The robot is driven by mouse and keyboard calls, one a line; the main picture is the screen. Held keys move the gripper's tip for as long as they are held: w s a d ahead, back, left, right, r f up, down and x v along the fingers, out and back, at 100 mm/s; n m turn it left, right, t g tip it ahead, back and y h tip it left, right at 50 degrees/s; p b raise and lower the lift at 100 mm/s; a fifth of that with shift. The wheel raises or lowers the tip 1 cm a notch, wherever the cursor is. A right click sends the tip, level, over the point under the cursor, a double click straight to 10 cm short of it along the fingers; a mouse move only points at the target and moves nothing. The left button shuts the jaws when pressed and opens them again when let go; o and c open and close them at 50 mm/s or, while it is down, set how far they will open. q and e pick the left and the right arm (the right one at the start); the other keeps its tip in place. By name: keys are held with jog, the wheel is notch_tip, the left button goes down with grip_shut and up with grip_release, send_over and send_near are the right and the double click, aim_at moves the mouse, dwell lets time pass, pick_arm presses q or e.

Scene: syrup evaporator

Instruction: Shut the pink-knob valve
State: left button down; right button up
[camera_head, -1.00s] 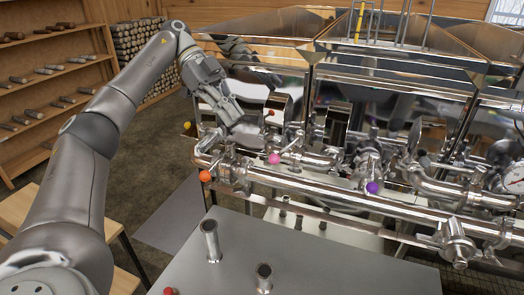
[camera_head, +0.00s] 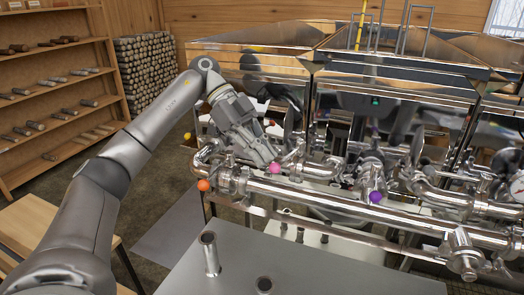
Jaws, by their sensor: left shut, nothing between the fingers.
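The pink knob (camera_head: 275,168) sits on a short valve handle at the left part of the steel pipework. My left gripper (camera_head: 268,160) comes in from the upper left, and its fingertips are right beside the pink knob. The fingers are shut with nothing held. I cannot tell whether they touch the knob or only pass close to it. Part of the valve body behind the gripper is hidden. My right gripper is out of view.
An orange knob (camera_head: 204,185) is at the left pipe end and a purple knob (camera_head: 375,197) is farther right. The long steel pipe (camera_head: 330,213) runs along the front. A grey metal surface (camera_head: 320,270) with short upright tubes (camera_head: 210,253) lies in the foreground.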

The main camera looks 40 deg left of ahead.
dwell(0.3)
pick_arm(q)
jog(key=shift+f, duration=0.1)
jog(key=shift+s+d+n+t, duration=0.15)
jog(key=shift+d+n+t, duration=0.35)
jog(key=shift+n, duration=0.1)
jog(key=shift+s+d+n+t, duration=0.2)
jog(key=shift+d+n+t, duration=0.6)
jog(key=shift+d+n, duration=0.2)
jog(key=shift+a, duration=0.1)
